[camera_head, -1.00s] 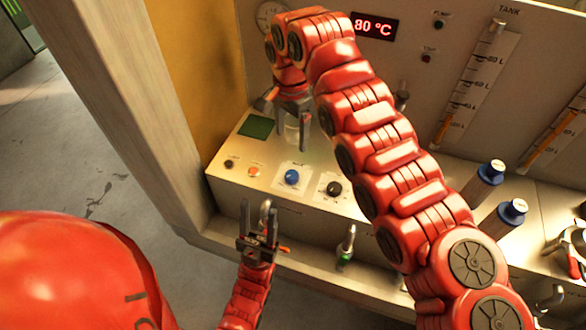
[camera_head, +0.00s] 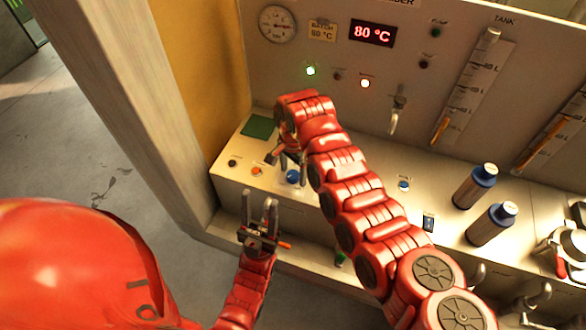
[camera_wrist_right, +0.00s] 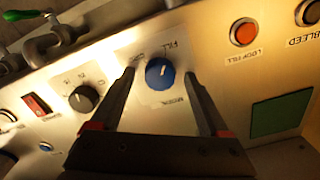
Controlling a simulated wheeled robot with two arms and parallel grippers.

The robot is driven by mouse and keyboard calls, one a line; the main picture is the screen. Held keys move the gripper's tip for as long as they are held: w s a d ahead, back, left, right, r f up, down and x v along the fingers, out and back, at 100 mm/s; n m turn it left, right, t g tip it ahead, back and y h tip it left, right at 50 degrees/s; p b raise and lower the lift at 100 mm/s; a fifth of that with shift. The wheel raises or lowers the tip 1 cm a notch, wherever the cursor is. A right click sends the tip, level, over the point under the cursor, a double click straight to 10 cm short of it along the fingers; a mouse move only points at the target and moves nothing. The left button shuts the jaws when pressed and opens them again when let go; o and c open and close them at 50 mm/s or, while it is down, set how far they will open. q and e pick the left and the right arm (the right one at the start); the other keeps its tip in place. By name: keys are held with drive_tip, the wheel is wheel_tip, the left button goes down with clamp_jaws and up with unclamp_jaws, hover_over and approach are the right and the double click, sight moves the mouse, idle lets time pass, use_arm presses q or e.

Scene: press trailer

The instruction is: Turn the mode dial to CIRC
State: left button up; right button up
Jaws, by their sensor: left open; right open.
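The blue mode dial (camera_head: 293,176) sits on the sloped control panel (camera_head: 225,178), partly behind my right gripper in the head view. In the right wrist view the blue dial (camera_wrist_right: 159,73) is on a white plate with FILL and CIRC lettering; its white mark seems nearer FILL, though the exact setting is hard to read. My right gripper (camera_head: 290,160) is open, its fingers (camera_wrist_right: 159,76) appearing on either side of the dial; contact cannot be told. My left gripper (camera_head: 259,198) is open and empty in front of the panel's front edge.
An orange button (camera_head: 256,171) and a green square (camera_head: 258,126) lie left of the dial. A black knob (camera_wrist_right: 84,98) is beside it. Two bottles (camera_head: 475,186) stand at the right.

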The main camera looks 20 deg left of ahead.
clamp_jaws()
drive_tip(key=shift+f+n+b, duration=0.25)
drive_tip(key=shift+n+b, duration=0.25)
drive_tip(key=shift+b, duration=0.35)
drive_tip(key=n+b, duration=0.7)
drive_tip(key=b, duration=0.2)
drive_tip(key=shift+n, duration=0.3)
drive_tip(key=n+b, duration=0.2)
drive_tip(key=shift+n, duration=0.3)
drive_tip(key=shift+r+n+b, duration=0.15)
drive_tip(key=shift+n+b, duration=0.6)
drive_tip(key=shift+n, duration=0.65)
